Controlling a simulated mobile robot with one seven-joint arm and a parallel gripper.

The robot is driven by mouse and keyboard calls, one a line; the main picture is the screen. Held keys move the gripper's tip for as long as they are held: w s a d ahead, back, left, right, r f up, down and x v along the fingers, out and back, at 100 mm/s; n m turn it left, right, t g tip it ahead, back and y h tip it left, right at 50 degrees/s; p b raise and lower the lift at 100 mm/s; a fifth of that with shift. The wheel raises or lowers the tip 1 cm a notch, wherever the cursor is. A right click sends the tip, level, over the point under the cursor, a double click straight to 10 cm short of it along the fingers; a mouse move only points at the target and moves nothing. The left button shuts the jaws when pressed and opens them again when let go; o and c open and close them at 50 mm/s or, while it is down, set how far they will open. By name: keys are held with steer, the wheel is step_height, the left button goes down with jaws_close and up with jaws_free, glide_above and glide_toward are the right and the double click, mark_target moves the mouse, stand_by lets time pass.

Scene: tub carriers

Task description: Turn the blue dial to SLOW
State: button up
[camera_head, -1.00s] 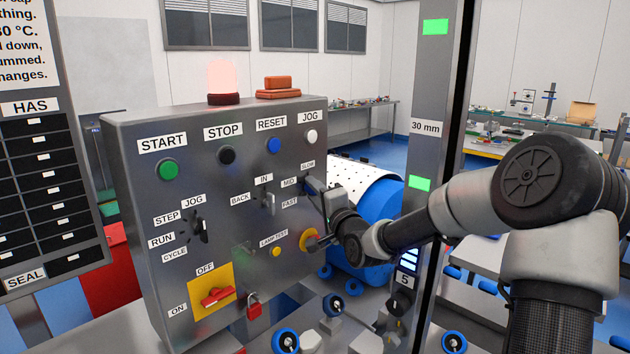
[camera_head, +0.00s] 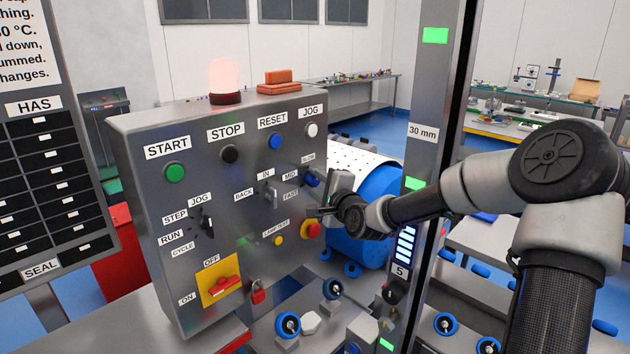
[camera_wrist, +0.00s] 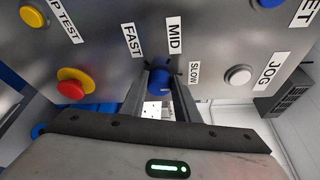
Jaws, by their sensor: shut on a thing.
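The blue dial (camera_head: 312,179) is on the right part of the grey control panel (camera_head: 215,215), beside the labels SLOW (camera_head: 308,159), MID (camera_head: 290,176) and FAST (camera_head: 290,195). My gripper (camera_head: 322,192) is at the panel face, shut on the dial. In the wrist view the blue dial (camera_wrist: 159,82) sits between the two fingers of my gripper (camera_wrist: 160,95). MID (camera_wrist: 174,34) is above the dial there, FAST (camera_wrist: 131,40) up left and SLOW (camera_wrist: 194,73) to the right. I cannot tell which label the dial points to.
A red emergency button (camera_head: 313,230) on a yellow base is just below my gripper. The white JOG button (camera_head: 312,130) is above. A tall metal post (camera_head: 424,150) stands close to my forearm. A blue drum (camera_head: 375,195) lies behind the panel.

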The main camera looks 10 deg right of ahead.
steer(key=o, duration=1.1)
steer(key=shift+c, duration=0.2)
steer(key=p+v, duration=0.1)
steer(key=v, duration=1.6)
steer(key=shift+s+d, duration=0.2)
